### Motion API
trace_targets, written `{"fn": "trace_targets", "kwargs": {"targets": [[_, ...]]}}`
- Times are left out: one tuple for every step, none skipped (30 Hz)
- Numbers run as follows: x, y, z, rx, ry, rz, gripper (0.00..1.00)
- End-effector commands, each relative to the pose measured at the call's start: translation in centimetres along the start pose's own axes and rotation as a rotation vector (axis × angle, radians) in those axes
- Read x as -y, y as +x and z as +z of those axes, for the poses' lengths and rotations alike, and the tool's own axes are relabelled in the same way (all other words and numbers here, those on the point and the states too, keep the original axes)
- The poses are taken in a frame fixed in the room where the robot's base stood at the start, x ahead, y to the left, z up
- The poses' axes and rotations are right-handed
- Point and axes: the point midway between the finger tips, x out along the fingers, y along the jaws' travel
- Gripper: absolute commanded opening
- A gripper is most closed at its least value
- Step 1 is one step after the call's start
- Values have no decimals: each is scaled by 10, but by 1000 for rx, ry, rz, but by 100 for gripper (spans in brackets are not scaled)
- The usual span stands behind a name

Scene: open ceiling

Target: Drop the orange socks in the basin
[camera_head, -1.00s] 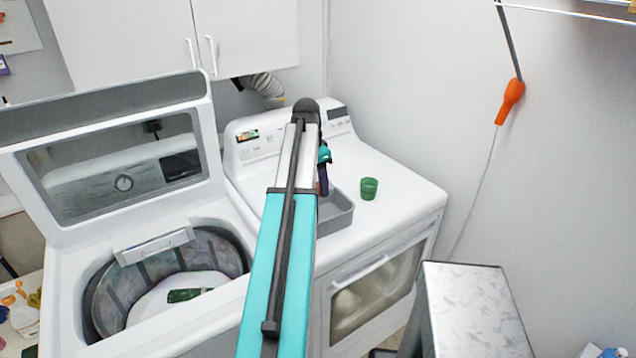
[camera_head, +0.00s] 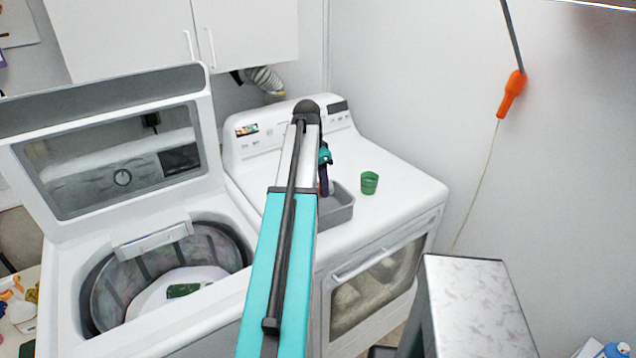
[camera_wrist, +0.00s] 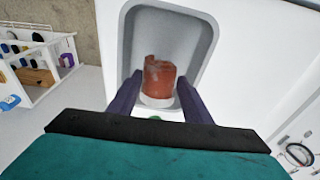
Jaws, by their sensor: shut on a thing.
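The orange socks (camera_wrist: 160,78) are a reddish-orange bundle with a pale band at the near end, in the wrist view. My gripper (camera_wrist: 159,84) is shut on them, with one purple finger at each side. In the wrist view the socks appear in front of the grey basin (camera_wrist: 207,50); I cannot tell whether they touch its floor. In the head view the basin (camera_head: 341,214) sits on top of the closed white dryer, partly hidden by my arm. My gripper (camera_head: 324,180) shows there over the basin, and the socks are mostly hidden behind the arm.
A green cup (camera_head: 369,183) stands on the dryer (camera_head: 415,187) right of the basin. An open-lidded washer (camera_head: 60,262) on the left holds a dark green item (camera_head: 183,290). A marble-topped stand (camera_head: 470,290) is at front right. The dryer top around the cup is clear.

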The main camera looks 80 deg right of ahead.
Motion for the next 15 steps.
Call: {"fn": "trace_targets", "kwargs": {"targets": [[0,5,1,0,0,0,19],[0,7,1,0,0,0,19],[0,9,2,0,0,0,19],[0,11,2,0,0,0,19],[0,12,2,0,0,0,19],[0,14,2,0,0,0,19],[0,16,2,0,0,0,19],[0,17,3,0,0,0,19],[0,19,3,0,0,0,19],[0,20,3,0,0,0,19],[0,20,3,0,0,0,19],[0,21,3,0,0,0,19],[0,22,3,0,0,0,19],[0,22,3,0,0,0,19],[0,23,3,0,0,0,19]]}}
